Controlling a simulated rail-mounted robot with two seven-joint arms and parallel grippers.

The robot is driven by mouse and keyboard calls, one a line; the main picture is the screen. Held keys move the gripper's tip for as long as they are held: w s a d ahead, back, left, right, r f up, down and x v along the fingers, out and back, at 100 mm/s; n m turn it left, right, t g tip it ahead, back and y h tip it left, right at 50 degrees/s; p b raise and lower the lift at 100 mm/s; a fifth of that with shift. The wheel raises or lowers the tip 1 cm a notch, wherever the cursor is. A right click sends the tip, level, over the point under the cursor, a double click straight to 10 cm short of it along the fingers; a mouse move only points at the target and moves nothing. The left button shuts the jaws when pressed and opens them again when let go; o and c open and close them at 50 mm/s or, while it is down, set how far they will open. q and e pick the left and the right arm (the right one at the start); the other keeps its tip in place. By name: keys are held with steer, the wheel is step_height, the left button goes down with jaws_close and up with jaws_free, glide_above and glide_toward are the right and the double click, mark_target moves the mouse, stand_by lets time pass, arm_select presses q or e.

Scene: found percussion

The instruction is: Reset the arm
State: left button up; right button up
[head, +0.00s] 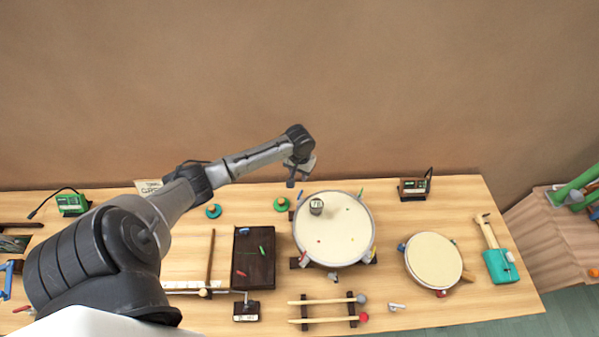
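My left arm comes in from the lower left and reaches over the back of the table. Its gripper (291,182) hangs at the wrist's end, above the table near the rear left rim of the large drum. It looks small and dark, and I cannot make out whether its fingers are apart or together. No object shows clearly in it. My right gripper is not in view. The large drum (340,245) has a cream head with a small round metal item (316,207) and several small coloured bits on it.
A brown wall stands behind. A wooden crate (555,235) is at right.

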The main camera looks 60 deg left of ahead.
arm_select(q)
steer(key=shift+r, duration=0.1)
stand_by(0.5)
steer(key=w+d+r+m+t+y, duration=0.4)
steer(key=d+r+m, duration=0.1)
steer(key=r+m, duration=0.45)
steer(key=s+d+r+m+t+p, duration=0.1)
steer(key=d+r, duration=0.1)
steer(key=d, duration=0.3)
steer(key=s+d+r+t, duration=0.1)
steer(key=d+r, duration=0.2)
steer(key=d, duration=0.1)
steer(key=s+d+r+t+h+p, duration=0.1)
steer(key=s+d+r+h+p, duration=0.2)
steer(key=s+d, duration=0.85)
steer(key=s+d+f+g+p, duration=0.1)
steer(key=s+d+f, duration=0.1)
steer(key=s, duration=0.4)
steer(key=s+d+f+n+g+h+p, duration=0.1)
steer(key=s+f+g+p, duration=0.1)
steer(key=s+f, duration=0.2)
steer(key=s, duration=0.2)
steer(key=shift+s+d, duration=0.35)
steer(key=shift+s, duration=0.05)
